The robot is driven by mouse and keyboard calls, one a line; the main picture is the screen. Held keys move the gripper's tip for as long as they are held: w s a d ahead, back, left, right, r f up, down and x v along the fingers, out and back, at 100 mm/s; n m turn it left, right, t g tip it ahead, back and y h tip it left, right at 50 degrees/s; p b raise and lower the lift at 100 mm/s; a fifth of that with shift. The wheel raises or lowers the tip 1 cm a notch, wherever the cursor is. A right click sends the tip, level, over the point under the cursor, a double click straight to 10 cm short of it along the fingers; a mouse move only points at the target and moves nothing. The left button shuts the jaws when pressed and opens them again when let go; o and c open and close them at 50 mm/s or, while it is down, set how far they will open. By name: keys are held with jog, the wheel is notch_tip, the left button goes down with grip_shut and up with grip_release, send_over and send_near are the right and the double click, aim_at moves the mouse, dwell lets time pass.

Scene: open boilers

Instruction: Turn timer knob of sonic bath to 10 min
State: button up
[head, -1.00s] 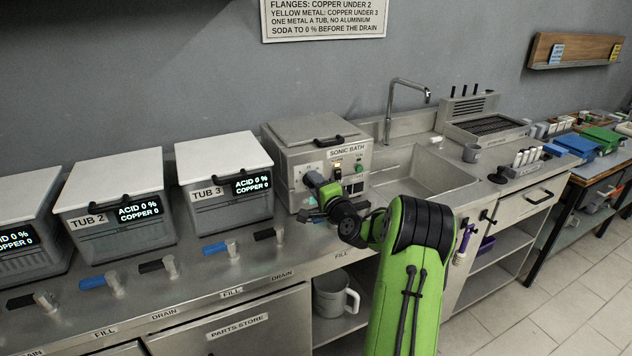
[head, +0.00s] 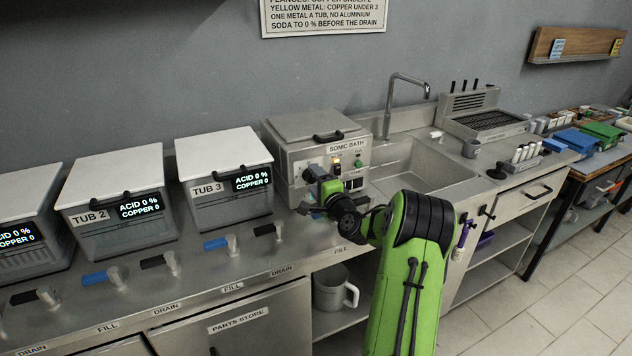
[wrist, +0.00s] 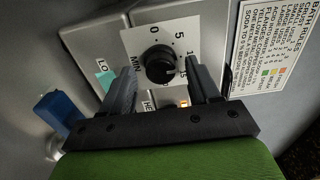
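The sonic bath (head: 305,135) is a grey box with a lidded top at the back of the counter. Its timer knob (wrist: 160,63) is round and black, on a white dial plate (wrist: 133,40) marked 0, 5 and higher numbers, with MIN at the left. My gripper (wrist: 160,68) is open, with one finger on each side of the knob; a gap shows at both sides. I cannot clearly read where the knob points.
A lit switch (head: 337,160) and a green button (head: 358,162) are right of the dial. A blue handle (wrist: 55,112) is at lower left in the wrist view. Tub 3 (head: 225,170) stands left of the bath, the sink (head: 425,170) right.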

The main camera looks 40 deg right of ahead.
jog(key=b+v, duration=0.3)
jog(key=v, duration=1.2)
jog(key=shift+s+a, duration=0.2)
jog(key=shift+s, duration=0.15)
jog(key=shift+r, duration=0.1)
jog(key=w+a+r+n+g+y+p, duration=0.15)
jog(key=a+n+y, duration=0.35)
jog(key=a, duration=0.5)
jog(key=w+a+r+n+g+y+p, duration=0.1)
jog(key=w+a+n+g+y+p, duration=0.15)
jog(key=a+n, duration=0.5)
jog(key=s+a+r+n+g+p, duration=0.1)
jog(key=s+a+n+g, duration=0.15)
jog(key=a, duration=0.35)
jog(key=s+a+r+n+g+p, duration=0.1)
jog(key=s+a+n+g+p, duration=0.15)
jog(key=a, duration=0.35)
jog(key=s+r+n+g+h+p, duration=0.1)
jog(key=s+r+n, duration=0.1)
jog(key=s, duration=0.6)
jog(key=s+a+r+n+g+h+p, duration=0.1)
jog(key=s+r, duration=0.2)
jog(key=s, duration=0.6)
jog(key=shift+a+r+n+g+p, duration=0.3)
jog(key=shift+a+n+g+p, duration=0.05)
jog(key=shift+g, duration=0.05)
